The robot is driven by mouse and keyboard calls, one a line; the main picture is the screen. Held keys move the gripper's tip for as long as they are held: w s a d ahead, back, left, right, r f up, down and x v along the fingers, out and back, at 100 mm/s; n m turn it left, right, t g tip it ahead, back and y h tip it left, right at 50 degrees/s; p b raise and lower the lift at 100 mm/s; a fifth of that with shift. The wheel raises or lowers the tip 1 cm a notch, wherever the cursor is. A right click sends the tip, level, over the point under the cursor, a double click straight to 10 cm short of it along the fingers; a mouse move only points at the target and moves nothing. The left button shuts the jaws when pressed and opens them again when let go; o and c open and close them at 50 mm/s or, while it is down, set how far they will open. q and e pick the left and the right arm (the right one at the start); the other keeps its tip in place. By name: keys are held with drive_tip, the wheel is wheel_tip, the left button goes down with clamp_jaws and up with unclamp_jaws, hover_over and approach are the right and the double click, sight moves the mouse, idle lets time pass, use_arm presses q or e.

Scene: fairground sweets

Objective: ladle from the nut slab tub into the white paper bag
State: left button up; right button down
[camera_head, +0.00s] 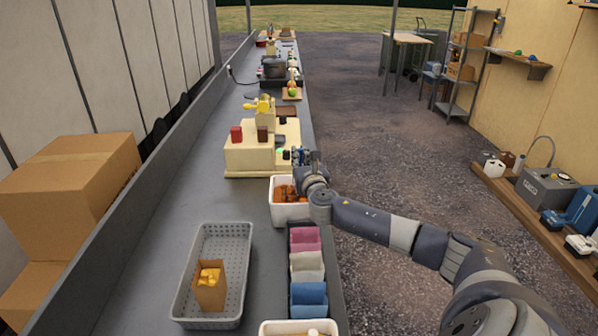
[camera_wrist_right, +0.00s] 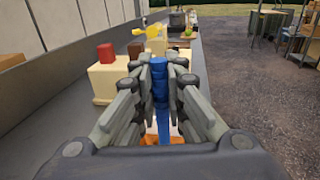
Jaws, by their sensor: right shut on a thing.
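A white tub (camera_head: 290,213) holding orange-brown pieces stands at the right edge of the counter; I take it for the nut slab tub. My right gripper (camera_head: 302,160) is above the tub's far side, shut on a blue handle (camera_wrist_right: 161,85), likely the ladle's. The handle runs down toward orange-brown pieces in the wrist view; its lower end is hidden. White folded packets (camera_head: 307,267) lie in a dark holder near the tub; I cannot tell whether they are paper bags. An open brown paper bag (camera_head: 209,293) with yellow pieces stands in a grey basket. My left gripper is not in view.
The grey basket (camera_head: 243,250) sits on the near counter. Pink (camera_head: 305,238) and blue (camera_head: 309,293) packets share the dark holder. A cream stand (camera_head: 247,155) with small items is just beyond the tub. The counter's left strip is clear.

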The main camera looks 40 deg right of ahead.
wheel_tip(320, 180, up, 6)
drive_tip(key=shift+r, duration=0.1)
wheel_tip(320, 180, up, 4)
drive_tip(key=p, duration=0.4)
drive_tip(key=shift+r+p, duration=0.15)
drive_tip(key=shift+p, duration=0.2)
drive_tip(key=shift+r+p, duration=0.4)
drive_tip(key=shift+p, duration=0.1)
drive_tip(key=shift+f, duration=0.1)
